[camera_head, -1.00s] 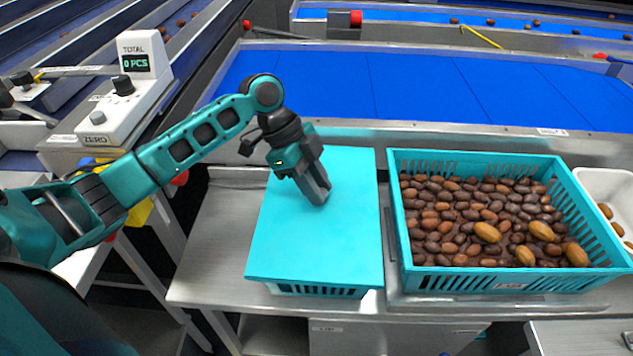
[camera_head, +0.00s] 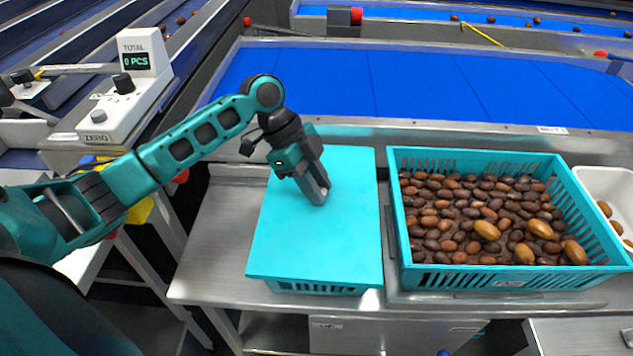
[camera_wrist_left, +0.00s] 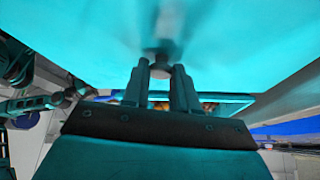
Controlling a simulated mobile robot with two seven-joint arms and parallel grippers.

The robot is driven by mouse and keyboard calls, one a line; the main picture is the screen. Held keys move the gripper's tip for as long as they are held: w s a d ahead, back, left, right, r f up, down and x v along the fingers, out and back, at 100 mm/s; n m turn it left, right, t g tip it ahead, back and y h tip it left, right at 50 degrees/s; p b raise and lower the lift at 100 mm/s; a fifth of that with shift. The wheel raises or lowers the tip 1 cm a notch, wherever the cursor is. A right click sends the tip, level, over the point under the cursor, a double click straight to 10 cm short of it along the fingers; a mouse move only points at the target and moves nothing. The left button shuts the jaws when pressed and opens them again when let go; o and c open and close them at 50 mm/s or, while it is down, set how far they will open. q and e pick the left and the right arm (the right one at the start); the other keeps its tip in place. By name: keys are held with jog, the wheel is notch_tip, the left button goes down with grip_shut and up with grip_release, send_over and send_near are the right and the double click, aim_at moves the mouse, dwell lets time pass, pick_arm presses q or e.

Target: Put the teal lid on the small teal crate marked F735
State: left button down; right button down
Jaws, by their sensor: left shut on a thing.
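The teal lid (camera_head: 322,244) is a flat sheet that covers the small teal crate (camera_head: 316,288) on the steel table. Only a strip of the crate's slotted front wall shows below the lid's front edge. I cannot read the F735 mark, and I cannot tell whether the lid is seated all round. My left gripper (camera_head: 320,199) points down at the lid's upper middle. In the left wrist view its fingers (camera_wrist_left: 161,72) are shut on a small round knob (camera_wrist_left: 159,71) under the teal surface's blur. My right gripper is not in view.
A larger teal crate (camera_head: 399,250) full of brown dates stands close to the right of the lid. A white tray (camera_head: 596,180) is at the far right. A counter box (camera_head: 141,75) stands at the left. Bare steel table (camera_head: 222,232) lies left of the lid.

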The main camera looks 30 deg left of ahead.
pick_arm(q)
jog(key=shift+f, duration=0.5)
jog(key=shift+c, duration=2)
grip_release()
jog(key=shift+r, duration=0.1)
jog(key=shift+r+p, duration=0.7)
jog(key=shift+r, duration=2.75)
jog(key=shift+s, duration=0.1)
